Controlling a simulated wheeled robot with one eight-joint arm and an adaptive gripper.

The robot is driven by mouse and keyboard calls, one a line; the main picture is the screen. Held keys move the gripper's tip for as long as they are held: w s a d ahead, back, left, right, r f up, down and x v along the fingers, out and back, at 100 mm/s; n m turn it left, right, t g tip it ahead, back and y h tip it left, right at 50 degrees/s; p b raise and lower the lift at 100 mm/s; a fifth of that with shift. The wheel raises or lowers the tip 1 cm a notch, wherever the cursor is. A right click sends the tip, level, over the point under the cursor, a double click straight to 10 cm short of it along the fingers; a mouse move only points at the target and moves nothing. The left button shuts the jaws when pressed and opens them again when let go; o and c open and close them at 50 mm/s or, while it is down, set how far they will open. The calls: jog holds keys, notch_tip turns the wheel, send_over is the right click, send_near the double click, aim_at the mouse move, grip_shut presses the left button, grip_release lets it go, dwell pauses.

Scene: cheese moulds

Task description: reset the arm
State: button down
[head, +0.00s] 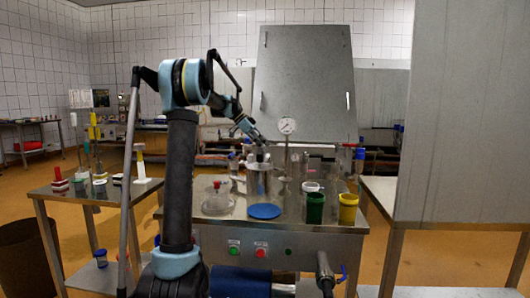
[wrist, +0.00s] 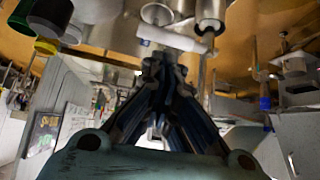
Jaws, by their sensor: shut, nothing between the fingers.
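My gripper (head: 259,141) is at the end of my bent arm, above the back of the steel bench (head: 290,223). It points down and to the right in the head view. In the wrist view its fingers (wrist: 163,68) are together with nothing between them. A steel cylinder (head: 259,182) stands on the bench just below the gripper, and the gripper looks apart from it. Metal cylinders (wrist: 211,14) also show beyond the fingertips in the wrist view, which looks upside down.
A blue disc (head: 264,211), a green cup (head: 315,208) and a yellow cup (head: 348,209) are along the bench front. A gauge (head: 287,126) and a tall grey panel (head: 305,85) rise behind. A side table (head: 75,194) with small tools is left; a large grey wall (head: 470,110) is right.

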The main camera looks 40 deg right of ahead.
jog(key=shift+v, duration=2.5)
jog(key=shift+w+r, duration=0.1)
jog(key=s+a+f+n+t+y, duration=0.1)
jog(key=s+a+f+n+t, duration=0.2)
jog(key=a, duration=0.8)
jog(key=s+a+f+n, duration=0.2)
jog(key=a+n, duration=0.4)
jog(key=a, duration=0.5)
jog(key=s+a+f+n+t+y, duration=0.1)
jog(key=s+a+f+n+t, duration=0.2)
jog(key=a, duration=0.8)
jog(key=s+a+f+n+t+y, duration=0.1)
jog(key=s+a+f+n+y, duration=0.1)
jog(key=s+a+f+n, duration=0.5)
jog(key=s+a+f+n+y, duration=0.2)
jog(key=s+a+f+n, duration=0.5)
jog(key=a+f, duration=0.8)
jog(key=s+a, duration=0.1)
jog(key=s, duration=0.2)
jog(key=shift+s+a+f+t+y, duration=0.3)
jog(key=shift+s+a+f+t, duration=0.05)
jog(key=shift+f+t, duration=0.05)
